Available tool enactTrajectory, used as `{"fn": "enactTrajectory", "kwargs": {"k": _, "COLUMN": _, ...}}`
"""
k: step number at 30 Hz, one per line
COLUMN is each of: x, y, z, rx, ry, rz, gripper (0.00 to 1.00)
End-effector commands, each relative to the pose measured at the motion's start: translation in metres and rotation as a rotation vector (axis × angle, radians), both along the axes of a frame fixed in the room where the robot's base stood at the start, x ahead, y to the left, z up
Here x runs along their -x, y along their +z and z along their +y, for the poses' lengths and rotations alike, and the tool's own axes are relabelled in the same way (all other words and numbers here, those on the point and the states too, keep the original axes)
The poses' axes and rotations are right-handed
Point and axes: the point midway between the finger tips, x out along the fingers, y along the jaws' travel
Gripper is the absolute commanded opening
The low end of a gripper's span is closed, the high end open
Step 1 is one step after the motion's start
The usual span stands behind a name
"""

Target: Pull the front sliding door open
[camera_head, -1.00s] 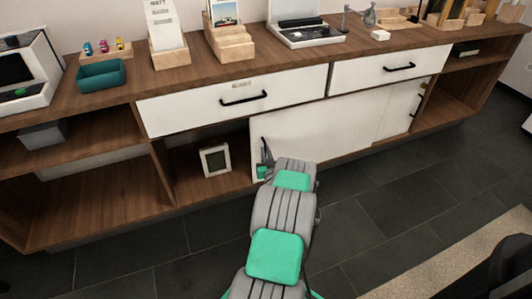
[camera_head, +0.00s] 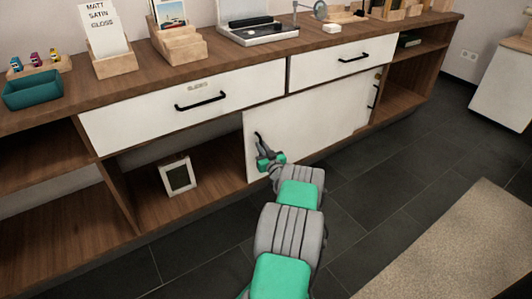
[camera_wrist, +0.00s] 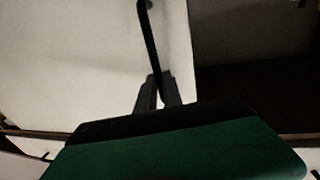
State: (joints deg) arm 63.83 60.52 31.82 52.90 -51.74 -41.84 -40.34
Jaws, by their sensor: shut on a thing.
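The front sliding door (camera_head: 303,122) is a white panel under the drawers. It stands towards the right, with an open bay to its left. Its black bar handle (camera_head: 258,140) is near the door's left edge. My gripper (camera_head: 263,158) is at the handle's lower part, shut on it. In the wrist view the two fingers (camera_wrist: 158,92) close around the lower end of the handle (camera_wrist: 150,42), and the white door (camera_wrist: 80,60) fills the left. The grip itself is partly hidden by my gripper's body.
A second panel with a black handle (camera_head: 375,97) shows right of the front door. A small white frame (camera_head: 178,176) stands in the open bay. Two closed drawers (camera_head: 190,108) are above. Dark floor tiles (camera_head: 390,215) are clear, with a beige rug (camera_head: 455,245) at right.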

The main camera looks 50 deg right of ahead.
Motion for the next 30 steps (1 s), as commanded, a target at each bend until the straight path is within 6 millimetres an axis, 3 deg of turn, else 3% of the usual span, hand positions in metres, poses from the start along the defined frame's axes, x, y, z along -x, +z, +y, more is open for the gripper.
{"fn": "enactTrajectory", "kwargs": {"k": 5, "x": 0.001, "y": -0.001, "z": 0.000, "rx": -0.004, "ry": -0.001, "rz": 0.003, "gripper": 0.00}}
{"fn": "enactTrajectory", "kwargs": {"k": 6, "x": 0.001, "y": -0.001, "z": 0.000, "rx": -0.004, "ry": -0.001, "rz": 0.003, "gripper": 0.14}}
{"fn": "enactTrajectory", "kwargs": {"k": 13, "x": 0.002, "y": -0.001, "z": -0.001, "rx": -0.002, "ry": -0.003, "rz": 0.001, "gripper": 0.33}}
{"fn": "enactTrajectory", "kwargs": {"k": 22, "x": 0.007, "y": 0.001, "z": 0.000, "rx": -0.004, "ry": -0.004, "rz": 0.001, "gripper": 0.33}}
{"fn": "enactTrajectory", "kwargs": {"k": 30, "x": 0.053, "y": 0.003, "z": 0.024, "rx": -0.006, "ry": -0.006, "rz": 0.001, "gripper": 0.33}}
